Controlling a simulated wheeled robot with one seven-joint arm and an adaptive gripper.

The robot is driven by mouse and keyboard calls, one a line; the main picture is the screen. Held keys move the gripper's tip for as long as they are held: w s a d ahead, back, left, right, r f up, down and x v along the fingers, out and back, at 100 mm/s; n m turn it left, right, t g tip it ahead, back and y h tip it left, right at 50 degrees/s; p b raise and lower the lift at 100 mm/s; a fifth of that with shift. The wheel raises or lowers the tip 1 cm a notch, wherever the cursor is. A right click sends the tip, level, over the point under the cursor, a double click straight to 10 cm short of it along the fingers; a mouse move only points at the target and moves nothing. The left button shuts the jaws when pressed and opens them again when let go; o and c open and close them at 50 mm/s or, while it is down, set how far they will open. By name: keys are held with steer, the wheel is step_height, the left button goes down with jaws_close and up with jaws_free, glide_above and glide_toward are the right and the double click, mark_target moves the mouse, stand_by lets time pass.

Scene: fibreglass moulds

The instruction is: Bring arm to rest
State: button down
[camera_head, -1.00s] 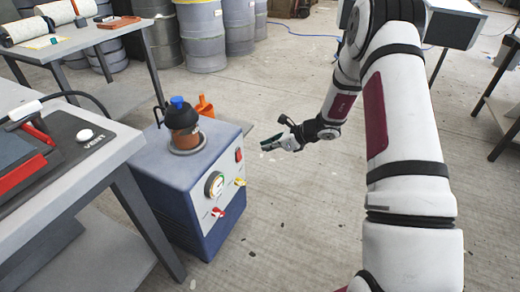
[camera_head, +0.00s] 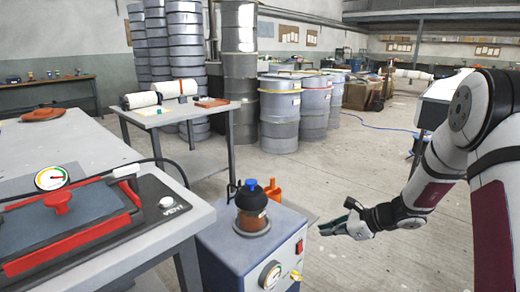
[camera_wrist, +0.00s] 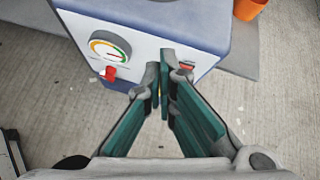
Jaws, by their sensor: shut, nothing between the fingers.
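My gripper (camera_head: 345,226) hangs in free air to the right of the blue and white pump unit in the head view, with my arm reaching in from the right edge. In the wrist view my gripper (camera_wrist: 164,84) shows its green-padded fingers together at the tips, with nothing between them. Beyond the fingertips is the front of the pump unit (camera_wrist: 165,50), with a round gauge (camera_wrist: 110,46) and a red knob (camera_wrist: 110,73). I cannot tell the exact gap between the fingers and the unit.
A workbench (camera_head: 90,152) with a red-framed mould (camera_head: 70,230) stands at the left. Grey drums (camera_head: 280,115) stand behind. Concrete floor (camera_head: 345,170) around my gripper is open.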

steer(key=s+a+r+n+g, duration=0.3)
steer(key=s+a+r+n, duration=0.2)
steer(key=s+r+n, duration=0.35)
steer(key=s+a+r+n+g, duration=0.2)
steer(key=s+a+r+n, duration=0.35)
steer(key=s+r, duration=0.5)
steer(key=s+d+n+h, duration=0.2)
steer(key=s+n+h, duration=0.1)
steer(key=s, duration=0.6)
steer(key=s+d+r+n+g+h, duration=0.1)
steer(key=s+d+n+h, duration=0.15)
steer(key=s, duration=0.65)
steer(key=s+d+n+h, duration=0.2)
steer(key=s+n+h, duration=0.15)
steer(key=s, duration=0.55)
step_height(320, 180, up, 26)
steer(key=t+p, duration=0.3)
steer(key=p, duration=2.1)
steer(key=shift+d+t+y, duration=0.4)
steer(key=shift+w, duration=0.1)
